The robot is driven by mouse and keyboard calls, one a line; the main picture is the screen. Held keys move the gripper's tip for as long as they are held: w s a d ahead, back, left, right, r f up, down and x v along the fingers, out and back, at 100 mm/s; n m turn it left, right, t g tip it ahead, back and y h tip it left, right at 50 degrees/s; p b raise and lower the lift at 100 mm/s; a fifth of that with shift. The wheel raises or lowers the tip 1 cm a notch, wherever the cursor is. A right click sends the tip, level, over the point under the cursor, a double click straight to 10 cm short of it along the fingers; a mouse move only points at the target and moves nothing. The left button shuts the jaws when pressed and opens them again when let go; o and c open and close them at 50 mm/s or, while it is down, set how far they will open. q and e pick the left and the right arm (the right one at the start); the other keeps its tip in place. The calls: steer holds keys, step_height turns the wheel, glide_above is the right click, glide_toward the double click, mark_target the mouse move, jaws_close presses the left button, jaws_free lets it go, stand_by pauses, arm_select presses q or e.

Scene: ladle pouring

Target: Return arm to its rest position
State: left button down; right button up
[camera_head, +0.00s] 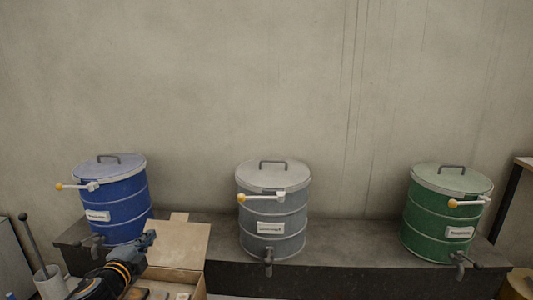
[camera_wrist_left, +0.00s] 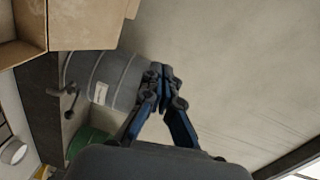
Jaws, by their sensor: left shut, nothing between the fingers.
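My left gripper (camera_head: 146,240) shows at the lower left of the head view, in front of the blue barrel and beside the open cardboard box. In the left wrist view its two blue fingers (camera_wrist_left: 163,78) meet at their tips, shut and empty. Behind them is the wall, with the grey barrel (camera_wrist_left: 117,76) just to the left. The left arm (camera_head: 112,277) comes up from the bottom edge of the head view. My right gripper is in neither view.
Lidded blue (camera_head: 123,195), grey (camera_head: 273,215) and green (camera_head: 424,212) barrels with taps stand on a dark ledge (camera_head: 340,255). An open cardboard box (camera_head: 178,247) is right of my arm. A white cylindrical container (camera_head: 50,284) with a rod stands at the left.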

arm_select(q)
steer(key=s+d+f+n+g+y, duration=0.1)
steer(key=s+d+f+n+g, duration=0.6)
steer(key=s+f, duration=0.9)
steer(key=s+d+f+n+g, duration=0.1)
steer(key=s+f+n+g, duration=0.15)
steer(key=s, duration=0.55)
steer(key=s+d+f+n+g, duration=0.2)
steer(key=s+n, duration=0.1)
steer(key=s, duration=0.6)
steer(key=s+d+f+n+g, duration=0.1)
steer(key=s+f+n+g, duration=0.15)
steer(key=s, duration=0.55)
step_height(320, 180, down, 26)
steer(key=s, duration=0.2)
steer(key=s+a+f+g+b, duration=0.1)
steer(key=s+a+f+g, duration=0.1)
steer(key=s+f, duration=1.5)
steer(key=shift+a+b, duration=0.35)
steer(key=shift+a, duration=0.2)
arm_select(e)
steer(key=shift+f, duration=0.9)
